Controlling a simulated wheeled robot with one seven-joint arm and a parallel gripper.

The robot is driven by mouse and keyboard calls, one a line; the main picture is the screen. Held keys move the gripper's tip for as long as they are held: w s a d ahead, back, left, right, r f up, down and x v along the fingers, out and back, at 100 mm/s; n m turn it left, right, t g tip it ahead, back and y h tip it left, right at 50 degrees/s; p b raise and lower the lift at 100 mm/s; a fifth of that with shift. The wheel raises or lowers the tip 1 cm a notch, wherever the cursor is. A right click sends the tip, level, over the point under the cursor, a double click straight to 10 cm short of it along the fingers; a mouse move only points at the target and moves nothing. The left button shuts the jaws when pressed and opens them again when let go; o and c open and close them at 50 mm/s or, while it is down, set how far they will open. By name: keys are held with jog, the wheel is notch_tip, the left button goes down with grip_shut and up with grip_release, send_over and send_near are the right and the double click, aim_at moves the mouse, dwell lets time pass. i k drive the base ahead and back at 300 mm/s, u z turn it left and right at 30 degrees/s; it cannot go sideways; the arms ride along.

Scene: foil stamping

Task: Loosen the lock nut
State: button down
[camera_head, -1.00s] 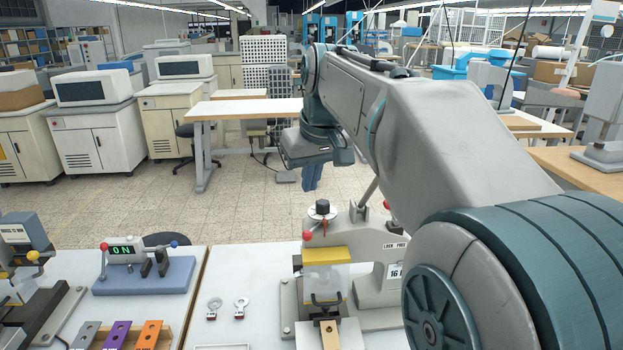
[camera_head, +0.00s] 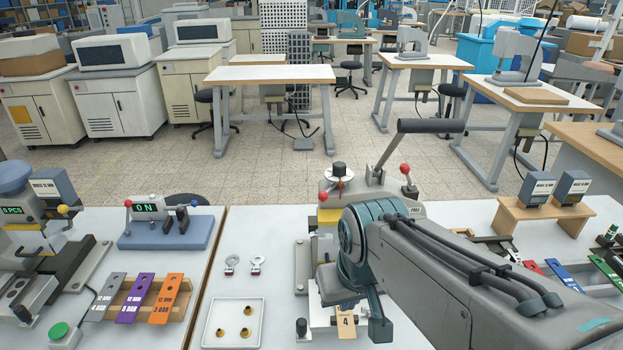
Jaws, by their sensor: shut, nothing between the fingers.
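The press (camera_head: 328,208) stands on the white bench in the middle of the head view. On its top is a black knob (camera_head: 339,169) with a small red mark below it. A red ball (camera_head: 323,197) sticks out at its left, and another red ball (camera_head: 405,169) stands at its right. I cannot tell for certain which part is the lock nut. My gripper (camera_head: 379,328) is shut and empty, low in front of the press and below the black knob, apart from it. My wrist and arm hide much of the press's front and right side.
A long lever with a black grip (camera_head: 431,126) rises behind my arm. A white tray (camera_head: 207,326) with brass pieces and two ring-ended tools (camera_head: 232,263) lie left of the press. Coloured plates (camera_head: 171,300) and a counter stand (camera_head: 548,210) flank the area.

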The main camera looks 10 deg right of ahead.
aim_at(323, 196)
jog(key=k, duration=0.95)
jog(key=z, duration=1)
jog(key=i, duration=0.95)
jog(key=u, duration=1.35)
